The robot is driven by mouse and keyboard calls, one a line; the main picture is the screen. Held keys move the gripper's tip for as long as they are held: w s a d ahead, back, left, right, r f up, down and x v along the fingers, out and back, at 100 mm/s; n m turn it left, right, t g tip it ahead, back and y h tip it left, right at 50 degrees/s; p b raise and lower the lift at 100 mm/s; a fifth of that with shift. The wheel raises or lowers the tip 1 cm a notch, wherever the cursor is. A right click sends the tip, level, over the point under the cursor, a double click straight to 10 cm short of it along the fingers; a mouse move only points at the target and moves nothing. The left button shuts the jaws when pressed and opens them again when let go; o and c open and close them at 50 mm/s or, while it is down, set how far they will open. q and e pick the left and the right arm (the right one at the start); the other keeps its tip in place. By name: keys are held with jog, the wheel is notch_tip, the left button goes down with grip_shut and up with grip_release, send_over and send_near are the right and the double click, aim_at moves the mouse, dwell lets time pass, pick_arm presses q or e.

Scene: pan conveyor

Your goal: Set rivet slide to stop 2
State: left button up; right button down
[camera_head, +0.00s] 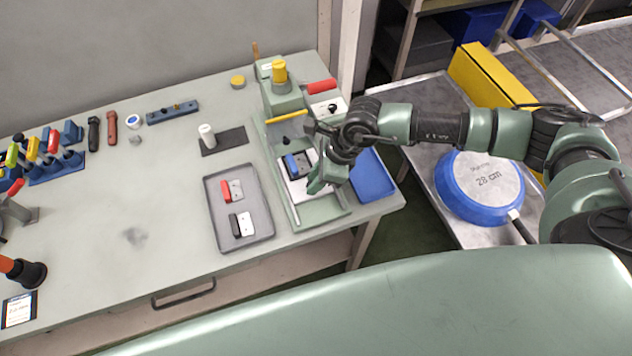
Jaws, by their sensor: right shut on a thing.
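The green rivet press (284,101) stands at the right end of the workbench, with a yellow knob on top. Its rail base (311,211) runs toward the front edge. The rivet slide (287,188) is a pale carriage on these rails, in front of the press head, with a blue and black part on it. My right gripper (315,184) is at the slide's right side and shut on it. The fingers and wrist hide the gripped part. I cannot read any stop marks. My left gripper is not in view.
A grey tray (215,195) with a red and a black handle part lies left of the rails. A blue tray (371,178) is right of them. A blue 28 cm pan (480,185) lies on the side table. Tools fill the bench's left; its middle is mostly clear.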

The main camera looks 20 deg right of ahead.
aim_at(302, 178)
jog(key=w+b, duration=0.2)
jog(key=w, duration=0.1)
jog(key=shift+w+a+f, duration=0.1)
jog(key=shift+w, duration=0.25)
jog(key=c, duration=1.2)
grip_release()
jog(key=shift+s, duration=0.1)
jog(key=b+v, duration=0.2)
jog(key=v, duration=0.6)
jog(key=shift+c, duration=0.4)
